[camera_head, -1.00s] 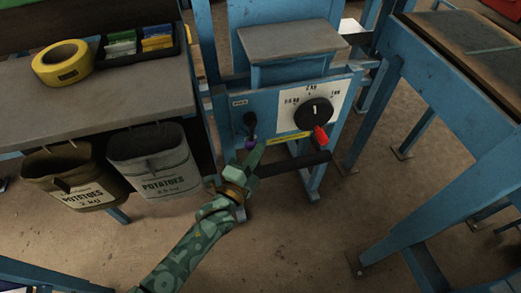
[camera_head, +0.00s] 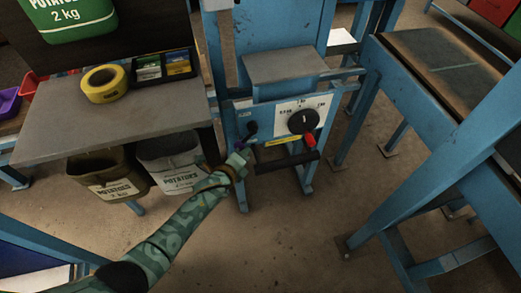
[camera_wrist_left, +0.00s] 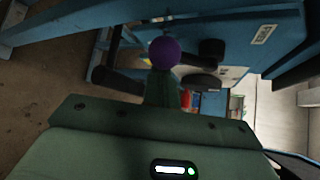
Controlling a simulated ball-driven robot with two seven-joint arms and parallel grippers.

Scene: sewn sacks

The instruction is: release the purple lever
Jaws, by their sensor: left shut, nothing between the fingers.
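The purple lever knob (camera_head: 239,146) is a small ball at the lower left of the blue machine's front panel. It also shows in the left wrist view (camera_wrist_left: 165,52), as a round ball just beyond my fingertips. My left gripper (camera_head: 239,158), on a green patterned arm, is at the knob and partly hides the lever. Its fingers (camera_wrist_left: 163,88) are shut with nothing between them. I cannot tell whether they touch the ball. My right gripper is in neither view.
Two potato sacks (camera_head: 172,160) hang under the grey table (camera_head: 120,125) at left. A blue bench (camera_head: 440,130) stands at right. Floor between is open.

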